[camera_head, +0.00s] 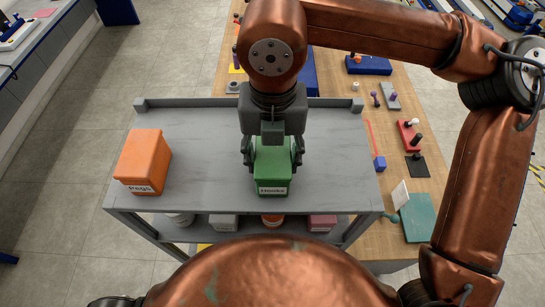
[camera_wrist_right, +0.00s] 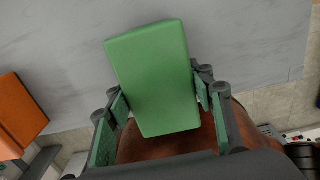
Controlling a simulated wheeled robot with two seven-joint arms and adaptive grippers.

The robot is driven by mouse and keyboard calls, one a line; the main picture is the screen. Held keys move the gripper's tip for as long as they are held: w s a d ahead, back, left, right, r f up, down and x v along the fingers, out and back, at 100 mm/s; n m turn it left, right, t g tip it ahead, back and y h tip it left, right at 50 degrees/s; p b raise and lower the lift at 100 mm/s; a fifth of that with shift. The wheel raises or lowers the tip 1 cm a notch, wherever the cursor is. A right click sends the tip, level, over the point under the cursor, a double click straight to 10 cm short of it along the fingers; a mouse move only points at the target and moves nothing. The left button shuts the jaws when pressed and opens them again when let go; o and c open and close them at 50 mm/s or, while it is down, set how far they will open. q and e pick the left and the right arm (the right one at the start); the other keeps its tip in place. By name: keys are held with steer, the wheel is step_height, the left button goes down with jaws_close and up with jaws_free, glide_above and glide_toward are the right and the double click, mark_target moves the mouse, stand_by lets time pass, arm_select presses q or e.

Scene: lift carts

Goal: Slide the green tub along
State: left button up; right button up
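The green tub (camera_head: 272,168), with a white "Hooks" label on its near face, stands upright near the middle of the grey cart's top shelf (camera_head: 205,135). My right gripper (camera_head: 272,150) reaches down over it from the far side, one finger along each side. In the right wrist view the green tub (camera_wrist_right: 155,80) fills the space between the finger pads of the right gripper (camera_wrist_right: 162,92). My left gripper is not in view.
An orange tub (camera_head: 143,160) labelled "Pegs" stands at the shelf's left end. The shelf between it and the green tub is clear, as is the right end. Several containers sit on the lower shelf. A wooden table (camera_head: 395,180) with tools lies behind and right.

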steer(key=c, duration=0.9)
steer(key=shift+d+b, duration=0.75)
steer(key=shift+d, duration=1.7)
steer(key=shift+d+b, duration=0.65)
steer(key=shift+d, duration=3.45)
steer(key=o, duration=1.5)
step_height(320, 180, up, 12)
steer(key=shift+r, duration=0.1)
